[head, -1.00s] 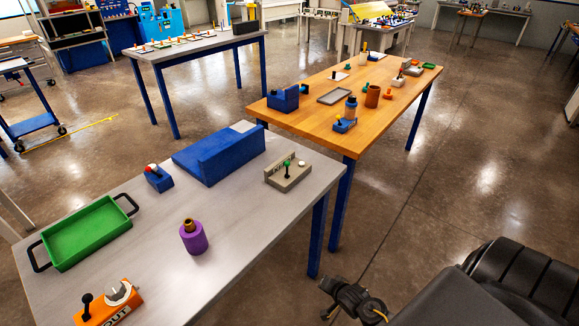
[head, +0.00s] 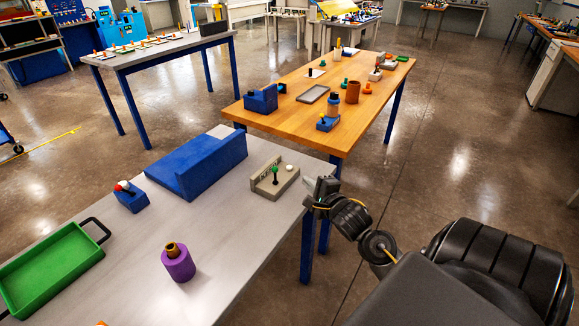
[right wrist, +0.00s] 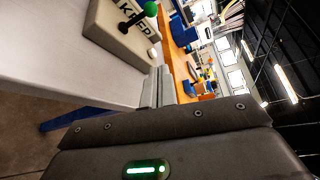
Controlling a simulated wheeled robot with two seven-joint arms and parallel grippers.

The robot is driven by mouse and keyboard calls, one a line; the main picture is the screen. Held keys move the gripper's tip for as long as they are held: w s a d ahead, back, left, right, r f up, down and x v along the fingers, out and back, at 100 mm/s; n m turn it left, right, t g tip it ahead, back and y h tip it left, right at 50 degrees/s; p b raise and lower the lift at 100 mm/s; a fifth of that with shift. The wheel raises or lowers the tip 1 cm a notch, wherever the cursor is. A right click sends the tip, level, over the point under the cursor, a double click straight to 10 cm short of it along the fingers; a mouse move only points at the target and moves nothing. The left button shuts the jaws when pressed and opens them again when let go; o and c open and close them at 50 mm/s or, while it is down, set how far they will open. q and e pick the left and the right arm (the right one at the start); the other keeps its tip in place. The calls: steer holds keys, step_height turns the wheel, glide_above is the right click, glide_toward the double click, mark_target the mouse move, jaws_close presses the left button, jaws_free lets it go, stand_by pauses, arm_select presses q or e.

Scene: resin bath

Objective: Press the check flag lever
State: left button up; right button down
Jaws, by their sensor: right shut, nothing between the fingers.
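The grey box (head: 266,191) stands on the near grey table, close to its right edge. A dark lever with a green knob (head: 275,171) rises upright from it, with a white round button (head: 290,167) beside it. In the right wrist view the box (right wrist: 112,32) shows lettering I cannot fully read, and the green knob (right wrist: 151,9) is at the top edge. My right gripper (head: 318,188) is at the table's right edge, right of the box and apart from the lever. Its fingers (right wrist: 157,88) are shut and empty. My left gripper is out of view.
A blue angled block (head: 195,170) stands left of the box. A small blue block with a red-and-white top (head: 131,197), a purple cylinder (head: 178,264) and a green tray (head: 50,268) share this table. The wooden table (head: 255,119) behind holds several items.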

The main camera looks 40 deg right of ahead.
mark_target(275, 174)
steer(key=x, duration=0.9)
steer(key=shift+w+p, duration=0.15)
steer(key=shift+p, duration=0.15)
steer(key=shift+w+a+r+p, duration=0.2)
steer(key=shift+a+p, duration=0.1)
steer(key=shift+a, duration=0.3)
steer(key=shift+w+a+r+p, duration=0.1)
steer(key=shift+a+r+p, duration=0.15)
steer(key=shift+a, duration=0.4)
steer(key=shift+s+a+r, duration=0.1)
steer(key=shift+s+a, duration=0.1)
steer(key=shift+a, duration=0.4)
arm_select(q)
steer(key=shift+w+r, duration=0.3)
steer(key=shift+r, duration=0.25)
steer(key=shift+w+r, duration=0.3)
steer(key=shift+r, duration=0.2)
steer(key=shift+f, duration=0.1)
arm_select(e)
steer(key=shift+a, duration=0.1)
